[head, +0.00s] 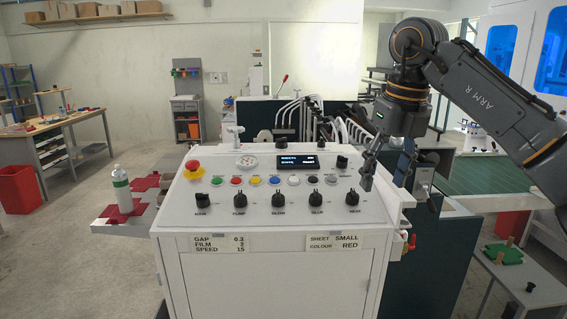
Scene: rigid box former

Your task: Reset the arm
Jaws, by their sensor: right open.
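My right arm comes in from the upper right, marked "ARM R". Its gripper (385,178) points down at the right end of the white control panel (300,212), with its two fingers apart and nothing visible between them. The fingers are close to the right edge of the panel, near the rightmost black knob (352,198); I cannot tell whether they touch anything. My left arm and gripper are not in view.
The panel carries a red emergency button (193,166), a gauge, a display (298,162), coloured buttons and several knobs. A white bottle (122,190) stands on a red pad at left. A low table (525,275) with a green block is at lower right.

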